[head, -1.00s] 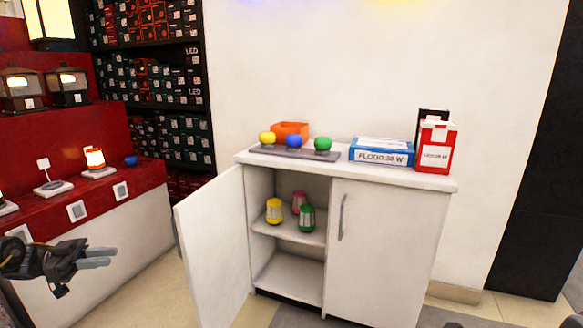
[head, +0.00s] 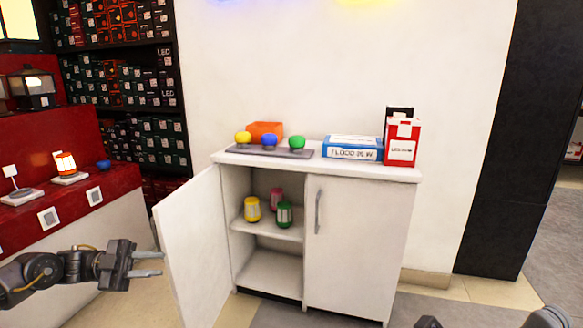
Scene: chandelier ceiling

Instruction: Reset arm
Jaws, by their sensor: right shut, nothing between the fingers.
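My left gripper (head: 150,264) reaches in from the left edge, in front of the open cabinet door (head: 190,250). Its two fingers point right with a gap between them, and it holds nothing. Only a small dark part of my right gripper (head: 428,322) shows at the bottom edge, right of the middle; it is shut and empty. The white cabinet (head: 355,240) stands ahead with its left door open and its right door closed. Inside on the shelf are a yellow lamp-like item (head: 252,209), a green one (head: 284,214) and a pink one (head: 276,196).
On the cabinet top are a grey tray (head: 300,153) with yellow, blue and green bulbs, an orange box (head: 265,131), a blue-white box (head: 352,149) and a red-white box (head: 402,142). A red lamp counter (head: 110,182) stands left. Floor is clear at right.

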